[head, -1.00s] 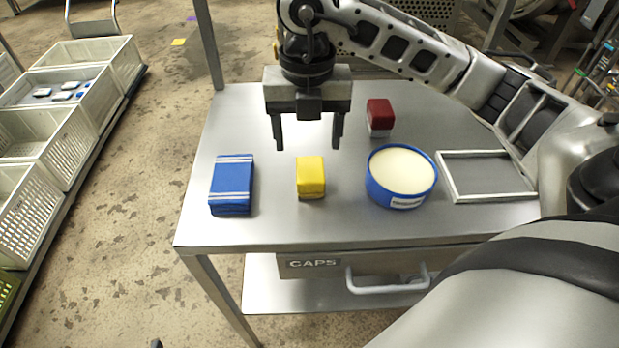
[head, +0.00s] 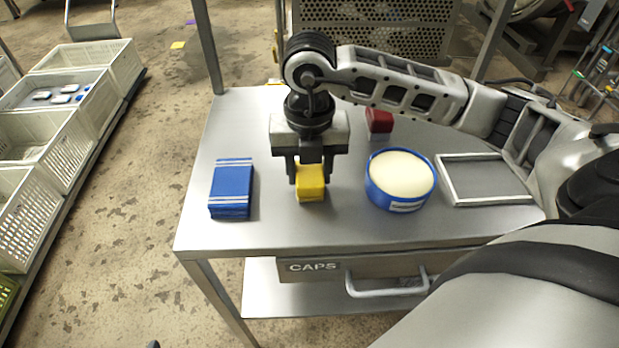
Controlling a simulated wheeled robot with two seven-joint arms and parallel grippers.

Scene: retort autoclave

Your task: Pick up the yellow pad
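The yellow pad (head: 311,184) is a small yellow block at the middle of the steel table, towards its front edge. My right gripper (head: 310,180) points down over it, with one finger on each side. The fingers are drawn in against the pad's sides, so the gripper looks shut on it. The pad seems to be at table level; its underside and back are partly hidden by the gripper. My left gripper is not in view.
A blue pad (head: 231,188) lies left of the yellow pad. A round blue tub (head: 400,180) with cream contents stands close on the right. A red pad (head: 379,123) is behind, and a framed grey panel (head: 487,180) lies further right.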

